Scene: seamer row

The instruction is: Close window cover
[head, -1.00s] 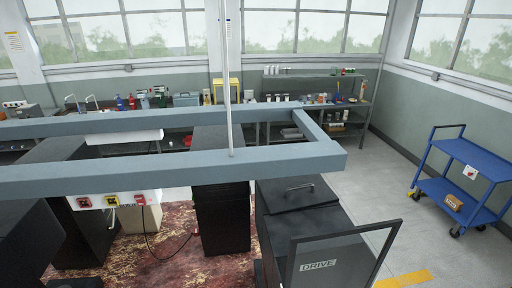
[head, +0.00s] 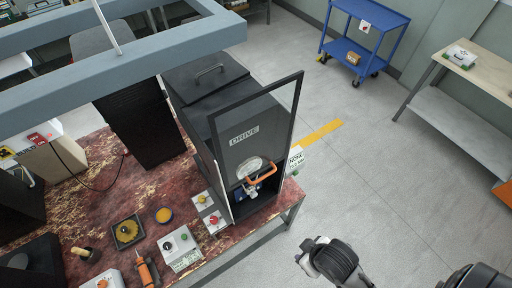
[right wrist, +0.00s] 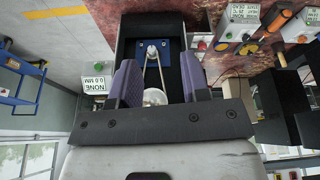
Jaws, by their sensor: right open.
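The window cover (head: 300,105) is a dark rectangular frame at the front of the black drive housing (head: 205,95). In the head view it stands raised and tilted, leaving the lower opening uncovered. Inside the opening are an orange-handled part (head: 262,180), a pale round wheel and a blue piece. The right wrist view faces the same opening, upside down, with a blue plate (right wrist: 153,52) and a belt around pulleys. My right gripper (right wrist: 157,88) is open, its two purple fingers apart with nothing gripped between them. The cover is not clearly visible there. My left gripper is out of view.
A grey overhead beam (head: 130,65) crosses the upper left. Control boxes (head: 178,243) and small dishes crowd the worn red bench (head: 95,205). A small white sign (head: 296,158) stands beside the opening. A blue cart (head: 365,35) is farther back.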

